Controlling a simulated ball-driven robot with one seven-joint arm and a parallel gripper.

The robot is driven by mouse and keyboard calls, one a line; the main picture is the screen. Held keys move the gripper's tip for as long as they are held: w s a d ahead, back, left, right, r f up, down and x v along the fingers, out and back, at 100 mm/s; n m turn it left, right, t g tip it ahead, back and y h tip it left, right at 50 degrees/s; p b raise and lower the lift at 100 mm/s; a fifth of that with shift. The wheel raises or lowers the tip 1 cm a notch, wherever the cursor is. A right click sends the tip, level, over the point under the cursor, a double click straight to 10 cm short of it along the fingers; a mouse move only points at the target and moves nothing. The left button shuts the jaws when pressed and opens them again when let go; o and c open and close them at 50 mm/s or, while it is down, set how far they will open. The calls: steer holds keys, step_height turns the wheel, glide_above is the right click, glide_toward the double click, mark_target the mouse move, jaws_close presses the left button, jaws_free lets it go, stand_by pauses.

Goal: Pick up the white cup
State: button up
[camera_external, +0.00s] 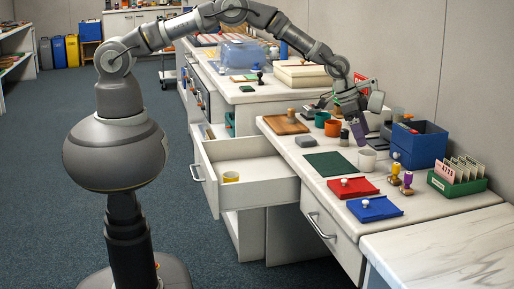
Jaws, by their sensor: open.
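The white cup (367,160) stands upright on the white counter (318,178), right of a dark green mat. My gripper (361,132) points down above and slightly behind the cup, close to it. Its jaws are open. The view is too small to tell the exact gap between the fingers and the cup, but the cup stands on the counter and is not held.
A green mat (328,165), red tray (352,188), blue tray (375,208) and stamps (395,175) surround the cup. Blue boxes (419,143) and a green card box (457,179) stand right. An open drawer (245,172) holding a yellow cup (231,177) juts out left.

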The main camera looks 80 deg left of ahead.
mark_target(368, 154)
steer(key=b+x, duration=0.1)
steer(key=x, duration=0.1)
steer(key=b+x, duration=0.1)
steer(key=x, duration=0.2)
steer(key=b+x, duration=0.1)
steer(key=x, duration=0.2)
steer(key=shift+s+a+f, duration=0.1)
steer(key=shift+s+a, duration=0.1)
steer(key=shift+a, duration=0.15)
steer(key=c, duration=1.1)
steer(key=shift+c, duration=0.2)
steer(key=shift+r, duration=0.25)
